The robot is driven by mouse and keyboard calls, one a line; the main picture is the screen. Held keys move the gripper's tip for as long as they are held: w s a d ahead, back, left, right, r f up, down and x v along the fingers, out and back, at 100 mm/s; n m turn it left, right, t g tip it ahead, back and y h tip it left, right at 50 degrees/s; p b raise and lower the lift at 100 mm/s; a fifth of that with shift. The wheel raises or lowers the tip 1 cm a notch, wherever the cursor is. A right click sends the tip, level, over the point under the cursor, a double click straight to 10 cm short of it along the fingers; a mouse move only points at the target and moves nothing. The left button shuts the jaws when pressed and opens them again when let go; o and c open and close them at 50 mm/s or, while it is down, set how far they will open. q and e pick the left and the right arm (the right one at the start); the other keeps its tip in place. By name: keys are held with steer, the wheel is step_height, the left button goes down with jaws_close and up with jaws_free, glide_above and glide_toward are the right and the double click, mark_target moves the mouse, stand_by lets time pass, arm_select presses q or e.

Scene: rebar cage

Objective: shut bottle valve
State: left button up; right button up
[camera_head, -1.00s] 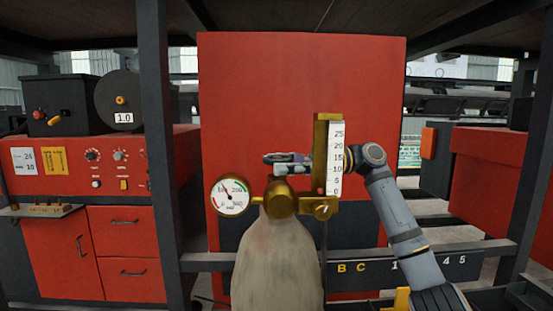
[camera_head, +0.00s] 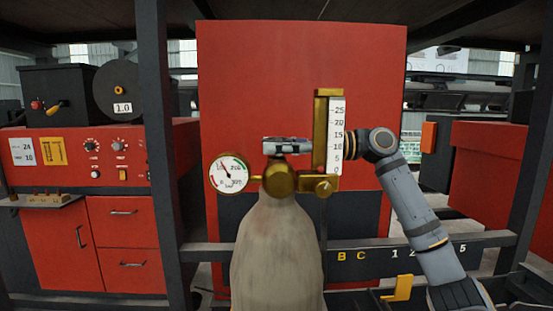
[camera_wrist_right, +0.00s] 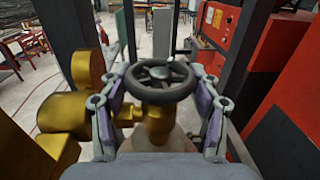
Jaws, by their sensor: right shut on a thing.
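The pale gas bottle (camera_head: 277,250) stands upright in the middle of the head view, with a brass valve body (camera_head: 279,178) on top. The valve's dark spoked handwheel (camera_wrist_right: 162,78) shows in the right wrist view above the brass stem (camera_wrist_right: 158,125). My right gripper (camera_head: 286,146) reaches in from the right above the valve body. In the wrist view its two fingers (camera_wrist_right: 160,90) stand on either side of the handwheel, and it is shut on it. In the head view the fingers hide the wheel. My left gripper is not in view.
A round pressure gauge (camera_head: 229,173) sticks out left of the valve. A brass-framed flow scale (camera_head: 337,135) rises to its right, close to my right wrist. A red panel (camera_head: 300,70) stands behind. Dark posts (camera_head: 158,150) and a rail (camera_head: 215,252) frame the space.

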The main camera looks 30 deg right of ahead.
mark_target(277, 139)
steer(key=shift+f+m+t+h+b, duration=0.15)
steer(key=shift+m+t+h+b, duration=0.3)
steer(key=shift+m+t+h, duration=0.55)
steer(key=shift+r+t, duration=0.2)
steer(key=shift+t, duration=0.1)
steer(key=o, duration=1.1)
steer(key=shift+o, duration=0.2)
step_height(277, 139, up, 10)
